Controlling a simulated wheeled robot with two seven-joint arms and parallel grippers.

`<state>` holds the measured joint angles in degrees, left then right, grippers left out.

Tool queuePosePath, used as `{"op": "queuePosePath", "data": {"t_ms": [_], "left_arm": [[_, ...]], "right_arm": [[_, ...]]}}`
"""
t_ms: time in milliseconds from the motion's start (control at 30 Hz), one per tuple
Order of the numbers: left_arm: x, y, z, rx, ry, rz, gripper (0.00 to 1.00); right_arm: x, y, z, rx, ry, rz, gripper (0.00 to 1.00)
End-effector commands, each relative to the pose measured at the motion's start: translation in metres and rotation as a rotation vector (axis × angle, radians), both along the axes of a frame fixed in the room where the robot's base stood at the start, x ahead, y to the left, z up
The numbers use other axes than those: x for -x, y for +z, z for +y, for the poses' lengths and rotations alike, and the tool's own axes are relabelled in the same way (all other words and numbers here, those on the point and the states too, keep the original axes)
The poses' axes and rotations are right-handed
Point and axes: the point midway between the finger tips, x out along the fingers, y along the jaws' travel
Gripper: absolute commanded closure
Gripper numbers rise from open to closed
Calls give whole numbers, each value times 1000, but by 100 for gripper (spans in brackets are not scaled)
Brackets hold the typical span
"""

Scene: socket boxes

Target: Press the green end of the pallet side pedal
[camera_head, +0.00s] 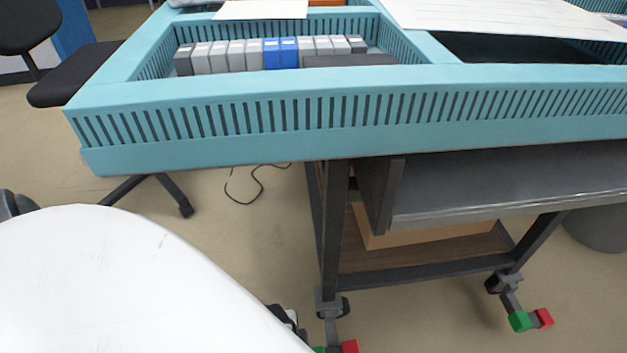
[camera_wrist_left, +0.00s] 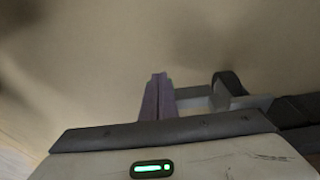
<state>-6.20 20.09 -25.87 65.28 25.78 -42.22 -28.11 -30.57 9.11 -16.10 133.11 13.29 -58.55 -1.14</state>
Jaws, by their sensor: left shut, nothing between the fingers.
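Two pedals with a green and a red end show at the cart's feet in the head view. The right pedal's green end (camera_head: 519,321) is left of its red end (camera_head: 543,318). The nearer pedal is cut by the bottom edge, with a sliver of green end (camera_head: 319,349) beside its red end (camera_head: 349,346). My left gripper (camera_wrist_left: 157,97) is shut and empty in the wrist view. A grey bar and dark rounded part (camera_wrist_left: 228,90) show right of it; no green end is visible there. My large white arm link fills the head view's lower left.
A turquoise slotted pallet (camera_head: 300,112) holding grey and blue boxes (camera_head: 272,54) overhangs the pedals on a dark-legged cart (camera_head: 333,235). A caster (camera_head: 330,305) stands by the nearer pedal. A black chair (camera_head: 75,75) is at left. A cable (camera_head: 245,190) lies on the floor.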

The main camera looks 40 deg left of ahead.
Motion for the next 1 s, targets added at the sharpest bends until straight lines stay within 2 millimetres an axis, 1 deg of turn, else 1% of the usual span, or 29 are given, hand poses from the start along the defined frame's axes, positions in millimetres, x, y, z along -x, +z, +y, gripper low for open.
{"op": "queuePosePath", "data": {"t_ms": [333, 467, 567, 633, 667, 767, 900, 1000], "left_arm": [[0, 0, 0, 0, 0, 0, 100], [0, 7, 1, 0, 0, 0, 100], [2, 18, 2, -1, 0, 1, 100], [3, 29, 4, -1, 1, 1, 100], [4, 34, 4, -1, 1, 1, 100], [5, 50, 7, -1, 1, 0, 100], [24, 76, 23, -3, -1, 2, 100], [33, 92, 31, -2, -1, 1, 100]], "right_arm": [[0, 1, 0, 0, 0, -1, 71], [1, 6, -1, 5, -2, -1, 71], [1, 13, -5, 22, -8, 0, 71], [8, 0, -12, 48, -24, 33, 71], [11, -1, -15, 50, -39, 34, 71], [13, 11, -24, 38, -95, -11, 71], [16, 23, -35, 30, -148, -64, 71], [20, 31, -42, 26, -179, -96, 71]]}}
